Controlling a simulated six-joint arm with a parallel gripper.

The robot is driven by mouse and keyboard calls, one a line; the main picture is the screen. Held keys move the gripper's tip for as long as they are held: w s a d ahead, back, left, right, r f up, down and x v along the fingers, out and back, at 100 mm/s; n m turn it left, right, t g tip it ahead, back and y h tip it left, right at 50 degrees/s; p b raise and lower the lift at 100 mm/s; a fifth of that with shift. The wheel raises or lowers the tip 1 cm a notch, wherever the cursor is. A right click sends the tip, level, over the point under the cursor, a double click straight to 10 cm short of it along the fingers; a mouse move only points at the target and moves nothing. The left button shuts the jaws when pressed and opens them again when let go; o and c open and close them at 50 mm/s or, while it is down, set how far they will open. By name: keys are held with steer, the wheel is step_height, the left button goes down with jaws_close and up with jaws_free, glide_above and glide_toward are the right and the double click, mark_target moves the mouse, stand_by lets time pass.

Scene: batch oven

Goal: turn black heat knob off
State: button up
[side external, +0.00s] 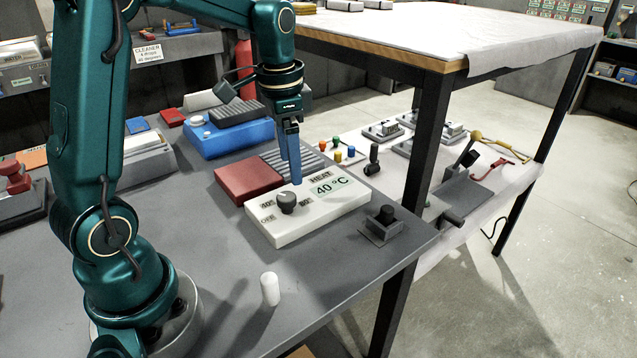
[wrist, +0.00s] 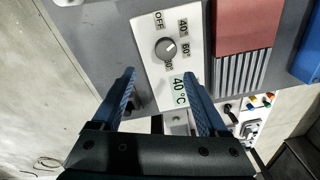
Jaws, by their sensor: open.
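The black heat knob (side external: 286,202) sits on a white control panel (side external: 290,233) on the grey bench. The panel carries OFF, 40° and higher marks around the knob, and its HEAT display (side external: 329,186) reads 40 °C. In the wrist view the knob (wrist: 165,48) lies just beyond my fingertips, with a pale mark on its upper right side, roughly toward 40°. My gripper (side external: 296,183) points down above the display side of the panel, apart from the knob. In the wrist view my gripper (wrist: 160,73) has its blue fingers wide apart with nothing between them.
A red block (side external: 248,179) with a grey ribbed part lies behind the panel. A black knob on a square base (side external: 384,222) stands right of it, near the bench edge. A white cylinder (side external: 270,289) stands in front. A dark table post (side external: 425,140) rises at right.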

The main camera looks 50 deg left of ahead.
mark_target(286, 196)
steer(key=shift+n+g, duration=0.3)
steer(key=shift+g, duration=0.2)
steer(key=f, duration=0.2)
steer(key=a+f, duration=0.1)
steer(key=f, duration=0.3)
steer(key=shift+s+a+f, duration=0.1)
steer(key=shift+s+a, duration=0.05)
steer(key=shift+a, duration=0.1)
steer(key=shift+f, duration=0.75)
jaws_close()
